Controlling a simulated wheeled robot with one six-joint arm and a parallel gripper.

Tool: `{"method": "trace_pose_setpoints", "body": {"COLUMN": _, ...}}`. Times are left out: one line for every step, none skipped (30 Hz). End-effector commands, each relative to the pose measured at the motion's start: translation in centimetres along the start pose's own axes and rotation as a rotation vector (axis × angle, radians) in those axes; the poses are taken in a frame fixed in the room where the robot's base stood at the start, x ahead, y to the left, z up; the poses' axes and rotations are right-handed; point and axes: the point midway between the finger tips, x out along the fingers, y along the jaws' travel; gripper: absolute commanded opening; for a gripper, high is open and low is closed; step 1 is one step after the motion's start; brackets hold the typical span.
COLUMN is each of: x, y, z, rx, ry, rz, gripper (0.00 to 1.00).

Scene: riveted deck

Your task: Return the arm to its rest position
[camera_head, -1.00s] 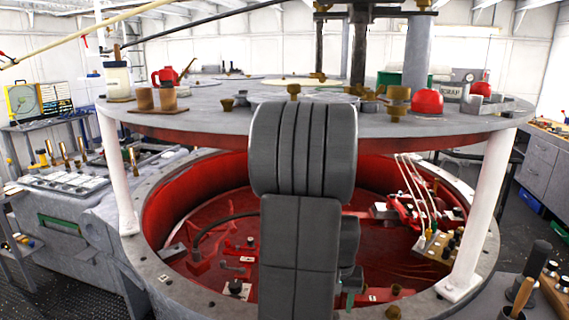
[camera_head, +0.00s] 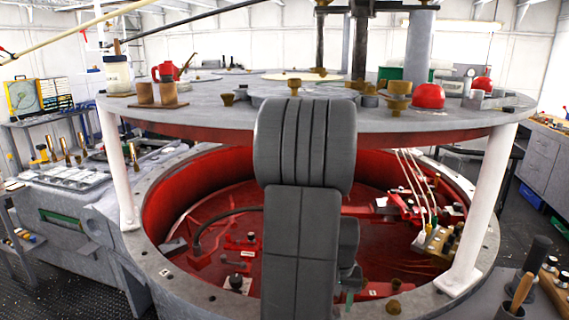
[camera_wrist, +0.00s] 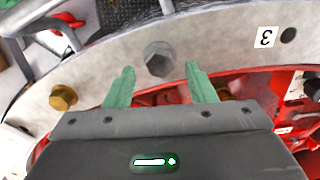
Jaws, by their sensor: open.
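My gripper (camera_wrist: 160,88) shows in the wrist view with two green fingers spread apart and nothing between them. Beyond the fingertips is the pale metal rim (camera_wrist: 215,50) of the round pit, with a grey hex bolt (camera_wrist: 159,59) on it near the gap between the fingers. I cannot tell the distance to the rim.
The grey round deck (camera_head: 215,113) on white posts (camera_head: 483,210) spans the space ahead, above the red pit (camera_head: 215,205). Brass fittings, a red dome (camera_head: 428,96), a red can (camera_head: 167,72) and wooden cups stand on it. A brass knob (camera_wrist: 63,97) sits on the rim.

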Motion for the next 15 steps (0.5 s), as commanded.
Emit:
{"method": "trace_pose_setpoints", "body": {"x": -1.0, "y": 0.0, "z": -0.1, "rx": 0.000, "ry": 0.005, "rz": 0.000, "gripper": 0.50}}
{"method": "trace_pose_setpoints", "body": {"x": -1.6, "y": 0.0, "z": -0.1, "rx": 0.000, "ry": 0.006, "rz": 0.000, "gripper": 0.50}}
{"method": "trace_pose_setpoints", "body": {"x": -2.3, "y": 0.0, "z": -0.1, "rx": 0.000, "ry": 0.005, "rz": 0.000, "gripper": 0.50}}
{"method": "trace_pose_setpoints", "body": {"x": -3.0, "y": 0.0, "z": -0.1, "rx": 0.000, "ry": 0.006, "rz": 0.000, "gripper": 0.50}}
{"method": "trace_pose_setpoints", "body": {"x": -3.6, "y": 0.0, "z": -0.1, "rx": 0.000, "ry": 0.006, "rz": 0.000, "gripper": 0.50}}
{"method": "trace_pose_setpoints", "body": {"x": -4.4, "y": 0.0, "z": -0.1, "rx": 0.000, "ry": 0.006, "rz": 0.000, "gripper": 0.50}}
{"method": "trace_pose_setpoints", "body": {"x": -5.0, "y": 0.0, "z": -0.1, "rx": 0.000, "ry": 0.005, "rz": 0.000, "gripper": 0.50}}
{"method": "trace_pose_setpoints", "body": {"x": -5.6, "y": 0.0, "z": -0.1, "rx": 0.000, "ry": 0.005, "rz": 0.000, "gripper": 0.50}}
{"method": "trace_pose_setpoints", "body": {"x": -6.4, "y": 0.0, "z": -0.1, "rx": 0.000, "ry": 0.005, "rz": 0.000, "gripper": 0.50}}
{"method": "trace_pose_setpoints", "body": {"x": -7.0, "y": 0.0, "z": -0.1, "rx": 0.000, "ry": 0.005, "rz": 0.000, "gripper": 0.50}}
{"method": "trace_pose_setpoints", "body": {"x": -7.6, "y": 0.0, "z": -0.1, "rx": 0.000, "ry": 0.004, "rz": 0.000, "gripper": 0.50}}
{"method": "trace_pose_setpoints", "body": {"x": -8.4, "y": 0.0, "z": -0.1, "rx": 0.000, "ry": 0.005, "rz": 0.000, "gripper": 0.50}}
{"method": "trace_pose_setpoints", "body": {"x": -9.0, "y": 0.0, "z": -0.1, "rx": 0.000, "ry": 0.005, "rz": 0.000, "gripper": 0.50}}
{"method": "trace_pose_setpoints", "body": {"x": -9.6, "y": 0.0, "z": 0.0, "rx": 0.000, "ry": 0.004, "rz": 0.000, "gripper": 0.50}}
{"method": "trace_pose_setpoints", "body": {"x": -10.4, "y": 0.0, "z": -0.1, "rx": 0.000, "ry": 0.005, "rz": 0.000, "gripper": 0.50}}
